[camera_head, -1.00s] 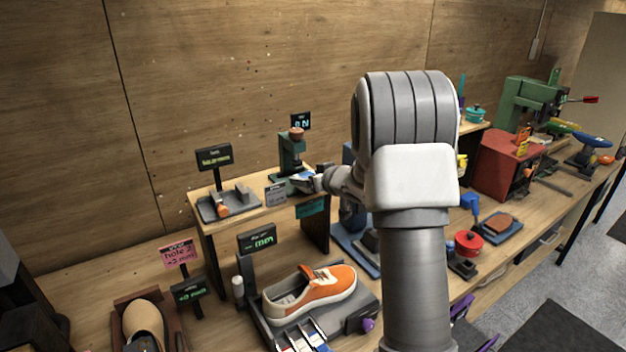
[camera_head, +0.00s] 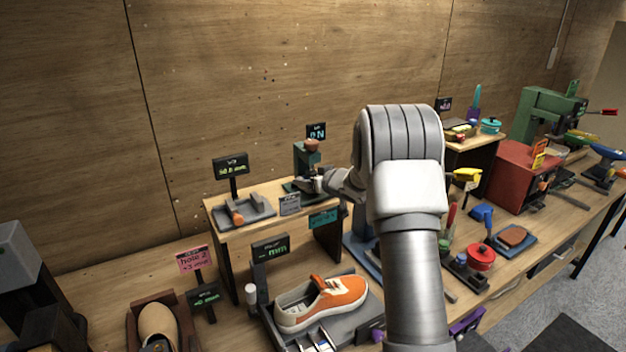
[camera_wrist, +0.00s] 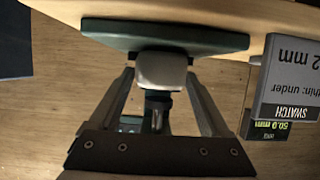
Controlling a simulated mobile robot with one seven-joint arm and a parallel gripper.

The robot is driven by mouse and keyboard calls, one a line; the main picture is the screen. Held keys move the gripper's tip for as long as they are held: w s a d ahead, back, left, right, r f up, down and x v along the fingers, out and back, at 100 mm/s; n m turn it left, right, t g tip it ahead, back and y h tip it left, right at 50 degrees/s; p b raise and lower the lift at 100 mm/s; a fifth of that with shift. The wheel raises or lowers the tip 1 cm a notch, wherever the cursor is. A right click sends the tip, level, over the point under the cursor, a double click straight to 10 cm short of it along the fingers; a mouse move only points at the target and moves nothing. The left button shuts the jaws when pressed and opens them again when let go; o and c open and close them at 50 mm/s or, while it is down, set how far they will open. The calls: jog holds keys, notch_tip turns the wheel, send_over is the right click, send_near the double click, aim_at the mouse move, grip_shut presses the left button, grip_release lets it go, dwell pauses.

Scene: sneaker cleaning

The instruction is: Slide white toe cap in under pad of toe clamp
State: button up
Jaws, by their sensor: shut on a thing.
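The toe clamp (camera_head: 306,160) stands on the raised wooden shelf, a dark green frame with a reddish-brown knob on top. In the wrist view, which is upside down, its green base plate (camera_wrist: 165,35) lies on the shelf. My gripper (camera_wrist: 163,78) is shut on a small white piece, the white toe cap (camera_wrist: 162,69), held at the front of the clamp close to the base plate. In the head view my gripper (camera_head: 324,183) is small beside the clamp and my arm comes in from the right. Whether the cap is under the pad cannot be told.
A display reading about 0 N (camera_head: 316,132) stands behind the clamp. A grey swatch sign (camera_wrist: 289,78) stands close beside it, and a grey gauge tray (camera_head: 250,212) sits farther left on the shelf. Below, an orange sneaker (camera_head: 340,292) rests on a grey stand.

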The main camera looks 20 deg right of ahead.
jog(key=o, duration=1.3)
jog(key=shift+o, duration=0.2)
jog(key=shift+s, duration=0.15)
jog(key=s+r+m+g+h, duration=0.1)
jog(key=s+r+h, duration=0.1)
jog(key=s+r, duration=0.5)
jog(key=s+r+m+h, duration=0.1)
jog(key=s+r+h, duration=0.15)
jog(key=s, duration=0.75)
jog(key=s+r+m+g+h, duration=0.1)
jog(key=s+r+h, duration=0.1)
jog(key=s+r, duration=0.55)
jog(key=s+a+f+g+y, duration=0.2)
jog(key=s+a, duration=0.3)
jog(key=s, duration=0.6)
jog(key=s+a+f+g+y, duration=0.2)
jog(key=s+a, duration=0.4)
jog(key=s, duration=0.6)
notch_tip(320, 180, down, 2)
jog(key=shift+s+a+f+n+g+b, duration=0.2)
jog(key=shift+a+n+g+b, duration=0.15)
jog(key=shift+g, duration=0.45)
